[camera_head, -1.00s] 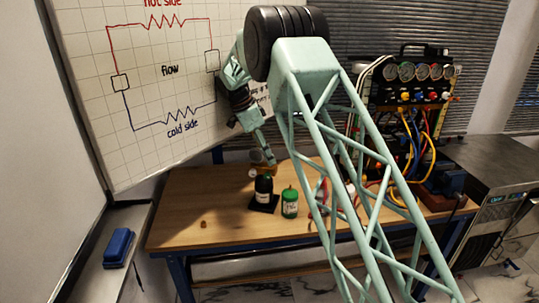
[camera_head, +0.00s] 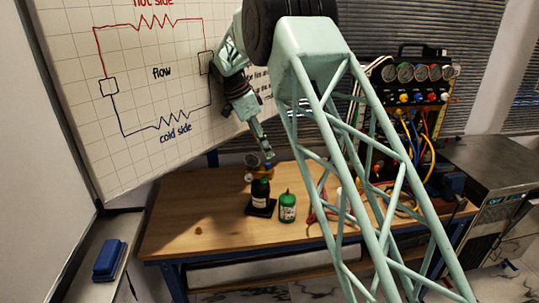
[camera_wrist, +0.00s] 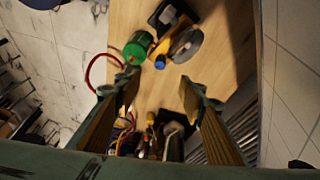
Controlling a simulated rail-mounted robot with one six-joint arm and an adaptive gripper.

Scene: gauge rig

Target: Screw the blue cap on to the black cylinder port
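The black cylinder (camera_head: 260,192) stands upright on a black base, with a gauge (camera_head: 252,160) and brass fitting at its top. In the wrist view the gauge shows as a grey disc (camera_wrist: 187,45) beside the yellow fitting (camera_wrist: 160,44). A small blue piece (camera_wrist: 160,62) shows at the fitting's end and looks like the blue cap; I cannot tell whether it is threaded on. My gripper (camera_head: 268,153) is just above the fitting in the head view. In the wrist view its fingers (camera_wrist: 160,98) are wide apart with nothing held between them.
A green cylinder (camera_head: 287,208) stands right of the black one on the wooden table (camera_head: 190,205). A small brown piece (camera_head: 198,230) lies at the table's left front. A gauge panel (camera_head: 415,80) with coloured hoses stands behind right. The table's left side is mostly clear.

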